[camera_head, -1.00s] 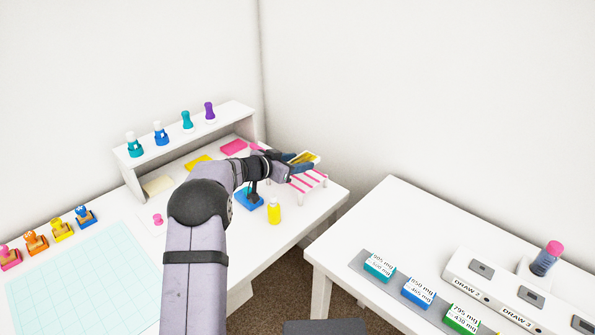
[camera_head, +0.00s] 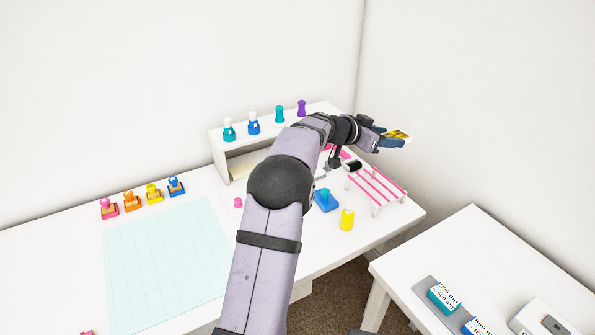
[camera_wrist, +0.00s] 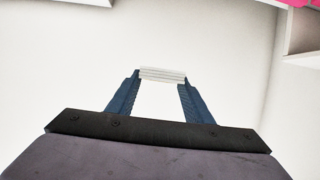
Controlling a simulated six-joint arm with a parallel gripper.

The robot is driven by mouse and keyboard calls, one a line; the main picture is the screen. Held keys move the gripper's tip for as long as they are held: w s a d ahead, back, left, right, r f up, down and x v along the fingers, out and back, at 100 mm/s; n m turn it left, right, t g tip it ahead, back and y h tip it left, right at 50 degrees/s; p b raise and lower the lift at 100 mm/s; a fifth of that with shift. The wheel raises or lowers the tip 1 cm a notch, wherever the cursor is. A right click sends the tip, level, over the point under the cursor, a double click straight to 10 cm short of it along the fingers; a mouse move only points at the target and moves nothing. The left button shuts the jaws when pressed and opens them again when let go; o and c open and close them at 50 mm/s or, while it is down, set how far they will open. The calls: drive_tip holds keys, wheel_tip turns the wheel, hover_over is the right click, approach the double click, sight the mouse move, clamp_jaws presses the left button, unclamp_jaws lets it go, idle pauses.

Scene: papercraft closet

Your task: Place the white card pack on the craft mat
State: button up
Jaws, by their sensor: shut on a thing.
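My gripper (camera_head: 395,139) is shut on the white card pack (camera_wrist: 162,75), which sits between the blue fingertips. The wrist view shows its layered white edge; in the head view the pack (camera_head: 399,134) shows a yellow face with white along it. The gripper holds it in the air above and behind the pink-striped rack (camera_head: 390,183), at the right end of the desk. The craft mat (camera_head: 165,262), pale blue with a grid, lies flat on the left part of the desk, well away from the gripper. Its visible surface is bare.
Pink, orange, yellow and blue stamps (camera_head: 153,194) stand along the mat's back edge. A white shelf (camera_head: 220,150) with several bottles stands behind my arm. A yellow bottle (camera_head: 347,219) and a blue stamp (camera_head: 326,200) stand before the rack. A second table (camera_head: 470,240) is at right.

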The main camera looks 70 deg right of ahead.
drive_tip(key=w+a+r+n+t+h, duration=0.2)
drive_tip(key=w+n+t, duration=0.1)
drive_tip(key=w, duration=1.6)
drive_tip(key=w+a+r+n+t+h, duration=0.1)
drive_tip(key=w+r+n+t, duration=0.15)
drive_tip(key=w, duration=1.55)
drive_tip(key=w+a+f+n+t, duration=0.1)
drive_tip(key=w+a+t, duration=0.15)
drive_tip(key=w, duration=0.25)
drive_tip(key=w+a+n+t, duration=0.1)
drive_tip(key=w+a+n, duration=0.1)
drive_tip(key=w+a, duration=0.3)
drive_tip(key=w+a+f+n+t+y, duration=0.1)
drive_tip(key=w+a+f+n+t, duration=0.25)
drive_tip(key=w+a, duration=0.6)
drive_tip(key=w+a+f+n+t, duration=0.2)
drive_tip(key=w+a+f+t, duration=0.3)
drive_tip(key=a, duration=0.7)
drive_tip(key=s+a+f+g, duration=0.2)
drive_tip(key=s+a+f, duration=0.5)
drive_tip(key=s+f, duration=0.1)
drive_tip(key=shift+s+a+m+g+p, duration=0.15)
drive_tip(key=shift+s+m+g+p, duration=0.2)
drive_tip(key=shift+s, duration=0.1)
drive_tip(key=shift+f+g+h, duration=0.15)
drive_tip(key=shift+g+h, duration=0.15)
